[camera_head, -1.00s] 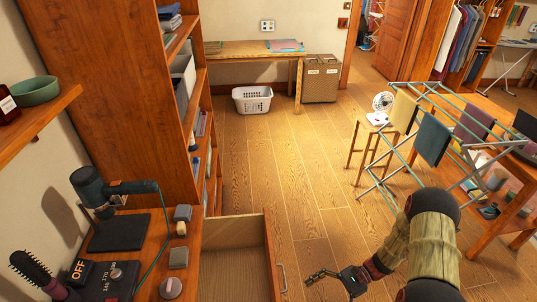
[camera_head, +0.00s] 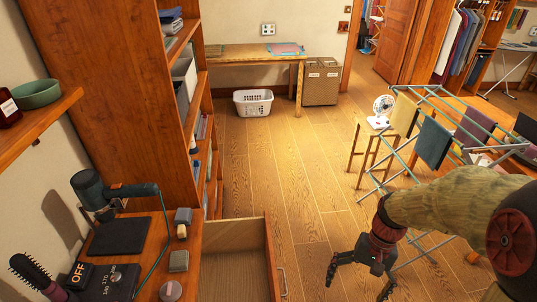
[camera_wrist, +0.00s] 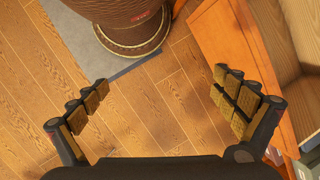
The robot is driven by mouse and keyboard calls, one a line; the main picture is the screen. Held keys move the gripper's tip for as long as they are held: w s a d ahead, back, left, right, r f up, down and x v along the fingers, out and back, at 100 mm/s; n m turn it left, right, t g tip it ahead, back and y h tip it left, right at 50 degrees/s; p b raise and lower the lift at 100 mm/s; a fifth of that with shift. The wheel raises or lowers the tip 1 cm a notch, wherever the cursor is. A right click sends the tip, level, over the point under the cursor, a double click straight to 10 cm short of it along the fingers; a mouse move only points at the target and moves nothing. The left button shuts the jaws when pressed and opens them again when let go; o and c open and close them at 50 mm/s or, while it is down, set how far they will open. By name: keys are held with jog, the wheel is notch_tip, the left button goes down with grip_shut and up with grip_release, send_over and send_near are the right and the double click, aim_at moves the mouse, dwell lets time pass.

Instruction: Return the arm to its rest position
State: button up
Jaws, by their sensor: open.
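My gripper (camera_head: 357,284) is at the lower middle-right of the head view, at the end of my bent arm (camera_head: 440,203). Its black fingers are spread and point down and left, with nothing between them. The wrist view shows the open gripper (camera_wrist: 161,82) with its padded fingers wide apart over bare wood floor. An open wooden drawer (camera_head: 238,234) is to the left of the gripper in the head view, apart from it. An orange wooden panel (camera_wrist: 236,48), which looks like the drawer, shows at the right of the wrist view.
A counter at left holds a hair dryer (camera_head: 115,192) on a stand, a round brush (camera_head: 38,275) and small items. A drying rack (camera_head: 445,130) with cloths stands behind my arm. A tall shelf (camera_head: 110,90), laundry basket (camera_head: 253,103) and desk (camera_head: 250,50) stand farther back. The middle floor is clear.

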jog(key=s+a+r+n+t+h, duration=0.1)
jog(key=s+a+r+n+t, duration=0.1)
jog(key=r, duration=0.8)
jog(key=s+a+r+n+t+h, duration=0.1)
jog(key=s+r+t, duration=0.3)
jog(key=r, duration=0.6)
jog(key=shift+a+n+t, duration=0.6)
jog(key=shift+n+t, duration=0.1)
jog(key=shift+t, duration=0.4)
